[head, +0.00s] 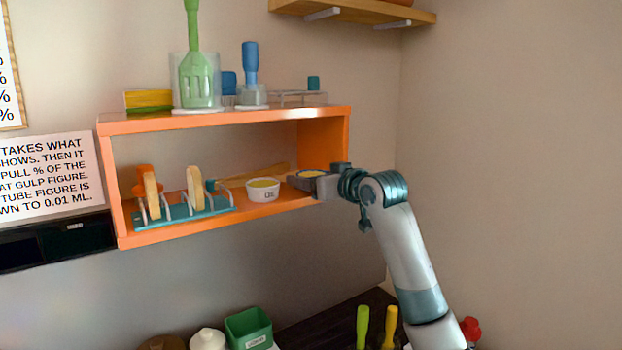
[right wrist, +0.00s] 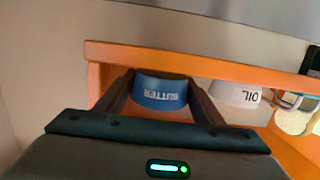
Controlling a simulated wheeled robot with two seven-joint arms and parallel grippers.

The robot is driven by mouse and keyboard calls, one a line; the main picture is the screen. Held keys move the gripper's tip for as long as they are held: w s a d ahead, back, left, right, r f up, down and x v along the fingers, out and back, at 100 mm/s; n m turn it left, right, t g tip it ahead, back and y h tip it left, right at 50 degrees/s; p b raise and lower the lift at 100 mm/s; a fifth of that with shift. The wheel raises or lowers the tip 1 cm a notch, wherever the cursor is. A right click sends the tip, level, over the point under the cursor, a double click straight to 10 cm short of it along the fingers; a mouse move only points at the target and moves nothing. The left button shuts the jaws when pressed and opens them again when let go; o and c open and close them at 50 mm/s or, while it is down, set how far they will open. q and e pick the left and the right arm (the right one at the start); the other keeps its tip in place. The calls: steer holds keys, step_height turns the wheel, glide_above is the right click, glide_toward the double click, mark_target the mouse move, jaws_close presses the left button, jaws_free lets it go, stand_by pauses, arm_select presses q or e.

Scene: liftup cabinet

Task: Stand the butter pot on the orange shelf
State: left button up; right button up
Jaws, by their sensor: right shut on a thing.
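The orange shelf (head: 225,118) is an open box on the wall. The butter pot (right wrist: 160,93) is blue with a "BUTTER" label in the right wrist view. In the head view the pot (head: 309,174) shows a pale yellow top at the right end of the shelf's lower board. My right gripper (head: 322,184) comes in from the right and is shut on the pot; its fingers (right wrist: 161,84) lie on either side. The pot looks upright at the board's level, but I cannot tell whether it touches the board. My left gripper is not in view.
A white "OIL" bowl (head: 263,190) stands just left of the pot, with a wooden utensil (head: 255,174) behind it. A teal rack (head: 182,212) holds bread slices farther left. A green spatula in a clear holder (head: 196,85) and other items stand on top. The orange right wall (head: 325,142) is close.

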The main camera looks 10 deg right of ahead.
steer(key=shift+f, duration=0.35)
steer(key=o, duration=1.3)
steer(key=shift+c, duration=0.2)
steer(key=o, duration=0.4)
steer(key=shift+s, duration=0.1)
steer(key=shift+a+r, duration=0.15)
steer(key=shift+a, duration=0.05)
steer(key=shift+d, duration=0.2)
